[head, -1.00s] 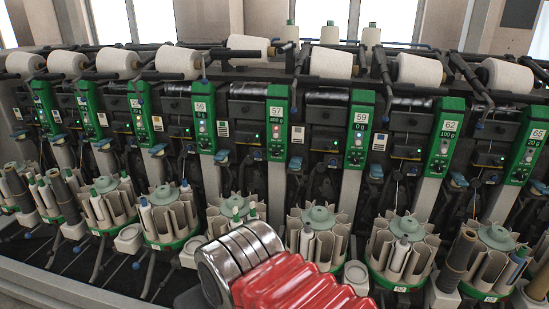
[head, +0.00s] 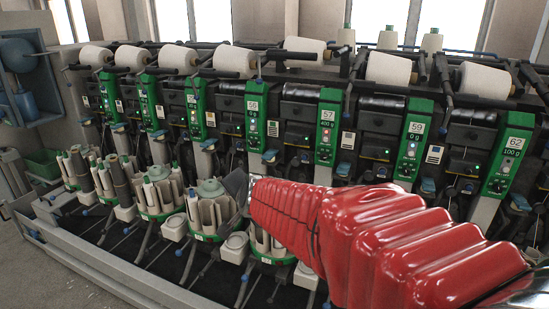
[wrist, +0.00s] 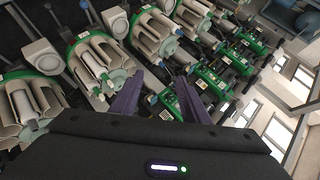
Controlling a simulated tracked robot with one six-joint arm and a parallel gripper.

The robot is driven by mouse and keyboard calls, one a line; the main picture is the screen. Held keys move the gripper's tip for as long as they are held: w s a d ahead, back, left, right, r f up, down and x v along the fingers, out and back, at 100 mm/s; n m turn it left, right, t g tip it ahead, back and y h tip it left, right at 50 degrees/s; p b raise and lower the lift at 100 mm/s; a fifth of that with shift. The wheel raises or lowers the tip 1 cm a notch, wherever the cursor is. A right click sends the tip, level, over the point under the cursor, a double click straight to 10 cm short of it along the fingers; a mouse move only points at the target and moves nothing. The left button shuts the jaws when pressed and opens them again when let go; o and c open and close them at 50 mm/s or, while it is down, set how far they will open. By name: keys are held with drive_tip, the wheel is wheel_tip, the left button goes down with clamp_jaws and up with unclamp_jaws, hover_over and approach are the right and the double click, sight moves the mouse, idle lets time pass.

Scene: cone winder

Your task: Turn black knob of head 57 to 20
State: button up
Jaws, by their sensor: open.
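Head 57 (head: 328,128) is a green panel right of centre in the head view, labelled 57 with a 400 g display below. Its black knob (head: 324,155) is small and low on the panel, and its setting is too small to read. My gripper (head: 238,186) is a dark shape at the end of my red-sleeved arm, left of and below head 57, and apart from it. In the wrist view my gripper (wrist: 158,90) shows two purple fingers spread apart with nothing between them. Green panels lie beyond them, but I cannot tell which is head 57.
Neighbouring panels 56 (head: 254,122) and 59 (head: 411,140) flank head 57. White yarn cones (head: 305,48) sit along the top. Round cone holders (head: 210,205) stand in front, below the panels. The floor at the lower left (head: 60,275) is clear.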

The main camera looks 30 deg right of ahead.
drive_tip(key=w+d+m+t+h, duration=0.1)
drive_tip(key=w+d+m+h, duration=0.1)
drive_tip(key=w+d+m, duration=0.4)
drive_tip(key=m+g+h, duration=0.1)
drive_tip(key=m+h, duration=1)
drive_tip(key=m, duration=0.7)
approach(323, 158)
drive_tip(key=v, duration=0.6)
drive_tip(key=shift+d+r, duration=0.1)
drive_tip(key=shift+r, duration=0.05)
drive_tip(key=x, duration=1.4)
drive_tip(key=shift+c, duration=0.3)
